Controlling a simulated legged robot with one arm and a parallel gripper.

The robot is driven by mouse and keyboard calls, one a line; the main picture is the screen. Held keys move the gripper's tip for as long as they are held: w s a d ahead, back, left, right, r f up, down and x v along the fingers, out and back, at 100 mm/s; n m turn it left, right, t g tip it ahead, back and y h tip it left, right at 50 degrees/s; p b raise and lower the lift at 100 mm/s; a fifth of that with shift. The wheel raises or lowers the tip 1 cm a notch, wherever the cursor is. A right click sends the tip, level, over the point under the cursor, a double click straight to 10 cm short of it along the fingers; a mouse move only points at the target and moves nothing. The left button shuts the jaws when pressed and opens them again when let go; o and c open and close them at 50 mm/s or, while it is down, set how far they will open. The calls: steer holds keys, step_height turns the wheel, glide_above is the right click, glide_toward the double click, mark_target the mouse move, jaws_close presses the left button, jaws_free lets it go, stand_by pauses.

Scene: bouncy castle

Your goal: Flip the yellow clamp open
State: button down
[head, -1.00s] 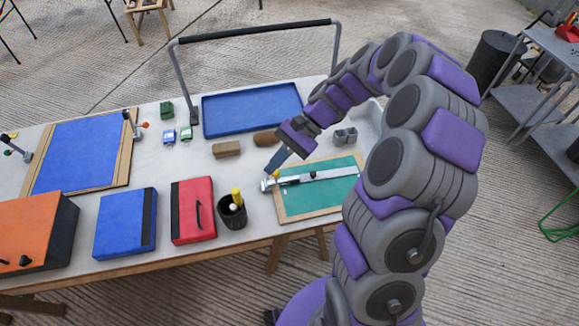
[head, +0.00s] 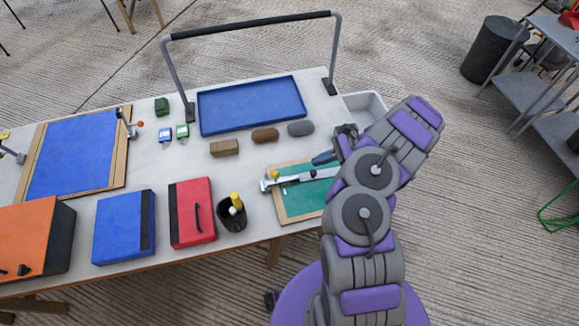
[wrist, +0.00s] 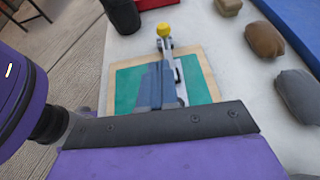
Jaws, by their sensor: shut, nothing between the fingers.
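The clamp with a yellow knob (head: 275,174) sits at the left end of a silver metal bar (head: 312,175) that lies across the green board (head: 298,203). In the wrist view the yellow knob (wrist: 165,29) is at the far edge of the board, ahead of my fingers. My gripper (head: 323,158) is shut and empty, above the board and to the right of the knob, apart from it. In the wrist view my shut blue-grey fingers (wrist: 157,84) cover part of the bar. My arm hides the board's right side in the head view.
A black cup (head: 231,216) with a yellow-topped item stands left of the board, beside a red case (head: 191,212). Brown and grey blocks (head: 265,135) lie behind it. A black-topped frame (head: 250,25) rises behind the blue tray (head: 250,107).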

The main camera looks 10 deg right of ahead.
mark_target(292, 179)
steer(key=d+f, duration=0.1)
steer(key=d+f+m, duration=0.1)
steer(key=shift+s+d+f, duration=0.2)
steer(key=shift+d+f, duration=0.1)
steer(key=shift+f, duration=0.1)
steer(key=shift+t, duration=0.3)
steer(key=b+x, duration=0.1)
steer(key=x, duration=0.8)
steer(key=shift+a+f+b, duration=0.25)
steer(key=shift+a+b, duration=0.05)
steer(key=a, duration=0.1)
steer(key=a+r, duration=0.1)
steer(key=a, duration=0.1)
steer(key=shift+w, duration=0.2)
steer(key=shift+w+a+r, duration=0.1)
steer(key=shift+a+r, duration=0.1)
steer(key=shift+a, duration=0.25)
steer(key=shift+r, duration=0.1)
steer(key=shift+a+r+h+p, duration=0.25)
steer(key=shift+h+p, duration=0.2)
steer(key=shift+h, duration=0.05)
